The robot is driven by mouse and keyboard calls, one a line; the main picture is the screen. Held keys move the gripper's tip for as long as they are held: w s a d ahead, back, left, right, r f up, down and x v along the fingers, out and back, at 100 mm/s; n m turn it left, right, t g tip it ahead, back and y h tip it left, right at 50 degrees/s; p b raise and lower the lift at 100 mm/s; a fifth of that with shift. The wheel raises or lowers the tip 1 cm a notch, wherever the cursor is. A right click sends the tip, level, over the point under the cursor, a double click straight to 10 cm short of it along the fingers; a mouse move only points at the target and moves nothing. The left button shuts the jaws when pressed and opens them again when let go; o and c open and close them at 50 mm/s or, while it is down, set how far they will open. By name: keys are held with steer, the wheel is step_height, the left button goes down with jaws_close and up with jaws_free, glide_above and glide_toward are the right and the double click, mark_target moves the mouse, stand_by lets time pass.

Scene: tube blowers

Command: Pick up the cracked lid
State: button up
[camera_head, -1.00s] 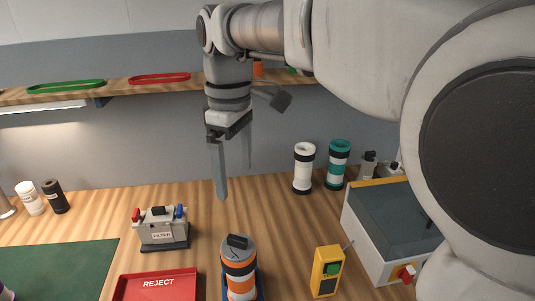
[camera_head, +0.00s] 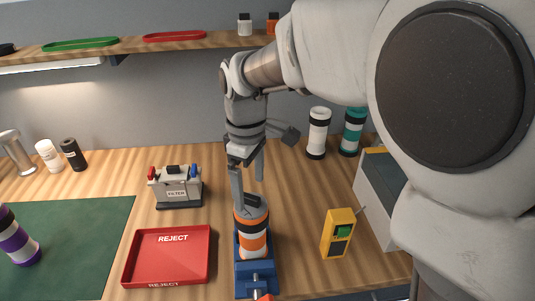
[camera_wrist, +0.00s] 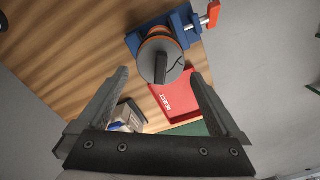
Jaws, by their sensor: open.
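The cracked lid (camera_wrist: 147,60) is a grey disc with a dark raised grip bar, and a dark crack line runs across its right part in the wrist view. It sits on top of an orange, white and black tube (camera_head: 254,240), which stands upright in a blue vise (camera_head: 256,279). In the head view the lid (camera_head: 256,208) is partly hidden by a finger. My gripper (camera_head: 248,192) is open and empty, pointing down just above the lid. In the wrist view the lid lies between the fingertips of my gripper (camera_wrist: 158,73); I cannot tell any contact.
A red reject tray (camera_head: 165,264) lies left of the vise. A filter box (camera_head: 177,190) stands behind the tray. A yellow device (camera_head: 338,232) stands to the right. White (camera_head: 318,132) and teal (camera_head: 352,132) banded tubes stand at the back. A green mat (camera_head: 75,240) is at left.

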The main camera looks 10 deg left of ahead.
mark_target(250, 196)
step_height(250, 196, down, 4)
steer(key=shift+r, duration=0.15)
steer(key=c, duration=1.2)
